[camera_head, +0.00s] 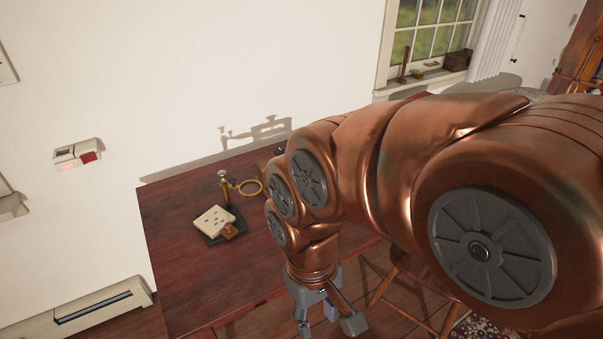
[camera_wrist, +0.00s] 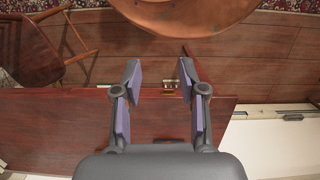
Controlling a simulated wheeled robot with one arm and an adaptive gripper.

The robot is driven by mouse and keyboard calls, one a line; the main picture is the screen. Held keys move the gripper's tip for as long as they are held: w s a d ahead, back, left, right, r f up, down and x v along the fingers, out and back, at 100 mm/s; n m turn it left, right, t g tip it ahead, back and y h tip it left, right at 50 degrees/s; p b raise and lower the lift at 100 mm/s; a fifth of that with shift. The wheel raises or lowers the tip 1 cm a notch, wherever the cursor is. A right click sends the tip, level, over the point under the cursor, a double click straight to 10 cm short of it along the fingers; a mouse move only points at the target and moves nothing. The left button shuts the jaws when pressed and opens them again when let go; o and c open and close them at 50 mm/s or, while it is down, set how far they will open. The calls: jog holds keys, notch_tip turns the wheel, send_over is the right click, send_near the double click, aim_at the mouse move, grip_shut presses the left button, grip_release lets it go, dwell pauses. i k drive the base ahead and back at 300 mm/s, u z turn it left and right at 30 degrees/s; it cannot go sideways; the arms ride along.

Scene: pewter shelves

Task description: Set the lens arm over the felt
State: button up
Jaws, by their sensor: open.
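The lens arm (camera_head: 250,187), with a brass ring at its end, stands on a post (camera_head: 225,189) on the table and points to the right, away from the pad. A cream pad with small coloured specks, apparently the felt (camera_head: 212,220), lies on a dark base in front of the post. A small brown piece (camera_head: 229,231) sits at the pad's front right corner. My gripper (camera_head: 328,318) is open and empty, pointing down by the table's front edge, well to the right of and nearer than the lens arm. In the wrist view my gripper (camera_wrist: 159,76) shows neither lens arm nor felt.
The dark red table (camera_head: 175,270) has bare top left of and in front of the pad. My arm hides its right part. A wooden chair (camera_wrist: 55,50) stands by the table edge. A small brass fitting (camera_wrist: 170,87) shows between my fingers. A wall stands behind.

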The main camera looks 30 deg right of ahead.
aim_at(232, 180)
jog(key=u, duration=0.25)
jog(key=k, duration=0.6)
jog(key=u, duration=1.05)
jog(key=i, duration=0.65)
jog(key=z, duration=0.55)
jog(key=i, duration=0.55)
jog(key=z, duration=0.65)
